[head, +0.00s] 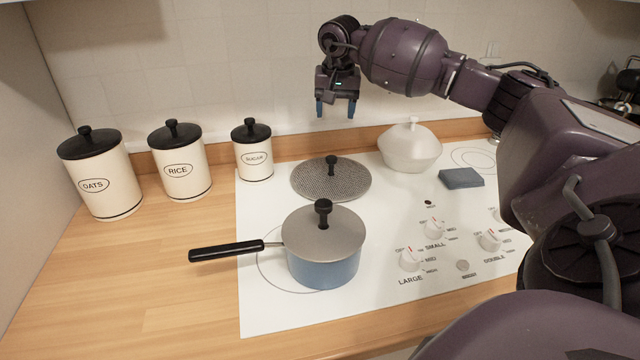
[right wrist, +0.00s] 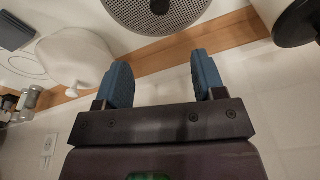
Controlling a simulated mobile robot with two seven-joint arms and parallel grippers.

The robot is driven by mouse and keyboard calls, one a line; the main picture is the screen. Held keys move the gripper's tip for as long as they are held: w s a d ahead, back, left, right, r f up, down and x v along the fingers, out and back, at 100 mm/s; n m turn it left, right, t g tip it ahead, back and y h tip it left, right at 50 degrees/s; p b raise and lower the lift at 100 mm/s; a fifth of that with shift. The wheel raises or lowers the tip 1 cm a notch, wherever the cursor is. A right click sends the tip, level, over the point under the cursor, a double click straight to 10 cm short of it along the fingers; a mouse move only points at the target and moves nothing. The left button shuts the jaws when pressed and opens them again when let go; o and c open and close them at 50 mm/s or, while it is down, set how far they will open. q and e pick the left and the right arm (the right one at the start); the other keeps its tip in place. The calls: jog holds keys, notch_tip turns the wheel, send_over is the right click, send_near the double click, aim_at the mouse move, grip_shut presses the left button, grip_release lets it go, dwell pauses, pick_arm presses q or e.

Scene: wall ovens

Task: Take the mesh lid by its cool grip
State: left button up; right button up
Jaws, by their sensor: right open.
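The mesh lid (head: 310,182) is a grey perforated disc with an upright black knob grip (head: 332,166). It lies at the back left of the white cooktop, behind the blue pot. In the right wrist view the mesh lid (right wrist: 128,14) shows at the top, with its grip (right wrist: 160,6) cut by the frame edge. My right gripper (head: 336,108) has blue fingertips that point down. It is open and empty, held above and behind the mesh lid, apart from it. Its two fingers (right wrist: 165,75) stand apart in the right wrist view. My left gripper is not in view.
A blue pot (head: 323,272) with a solid grey lid (head: 322,236) stands in front, its black handle (head: 226,251) pointing left. A white lidded dish (head: 410,152) and a blue block (head: 461,178) are to the right. Cream canisters, including sugar (head: 254,158), stand left. The tiled wall is close behind.

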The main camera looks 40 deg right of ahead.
jog(key=b, duration=0.1)
send_near(332, 157)
jog(key=shift+w+f, duration=0.35)
jog(key=shift+w, duration=0.15)
jog(key=shift+f+g, duration=0.25)
jog(key=shift+g, duration=0.05)
jog(key=shift+s+f, duration=0.1)
jog(key=shift+f, duration=0.1)
jog(key=f, duration=0.4)
jog(key=shift+w+d+f+b, duration=0.25)
jog(key=shift+w+d+b, duration=0.05)
jog(key=shift+w, duration=0.05)
jog(key=shift+f, duration=0.75)
jog(key=f, duration=0.4)
jog(key=shift+w+d, duration=0.2)
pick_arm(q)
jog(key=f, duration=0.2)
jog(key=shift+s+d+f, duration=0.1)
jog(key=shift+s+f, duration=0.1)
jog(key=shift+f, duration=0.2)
pick_arm(e)
jog(key=shift+c, duration=0.4)
